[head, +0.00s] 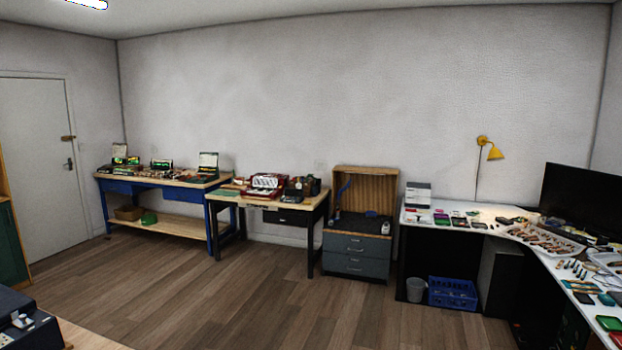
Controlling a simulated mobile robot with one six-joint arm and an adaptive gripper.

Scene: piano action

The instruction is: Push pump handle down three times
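I cannot make out a pump handle for certain. An open-fronted wooden hood (366,174) stands on a grey drawer cabinet (357,255) by the back wall, across the room. A thin blue slanted item (344,187) shows at its left side, too small to identify. A small white bottle-like item (385,228) stands at the right front of its dark top; I cannot tell whether it has a pump. My gripper is not in view.
A blue workbench (154,182) and a dark-legged bench (292,204) stand left of the cabinet. A white corner desk (470,229) fills the right, with a grey bin (415,290) and blue crate (452,294) below. The wooden floor (200,300) between is clear.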

